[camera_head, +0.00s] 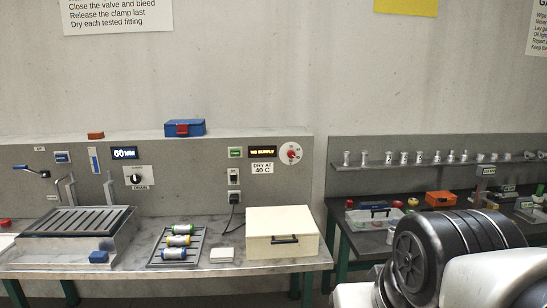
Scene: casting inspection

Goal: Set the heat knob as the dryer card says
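A dark display (262,151) above the card shows "NO SUPPLY" in amber. A pale box (283,231) with a dark handle, perhaps the dryer, stands closed on the bench below. Part of my arm fills the lower right, but my gripper is not in view.
A green-labelled unit (235,153), a switch (234,176) and a socket (234,197) with a plugged black cable sit left of the card. A rack (158,258) holds several coloured cylinders. Another black knob (136,179) is further left. A second cluttered bench stands right.

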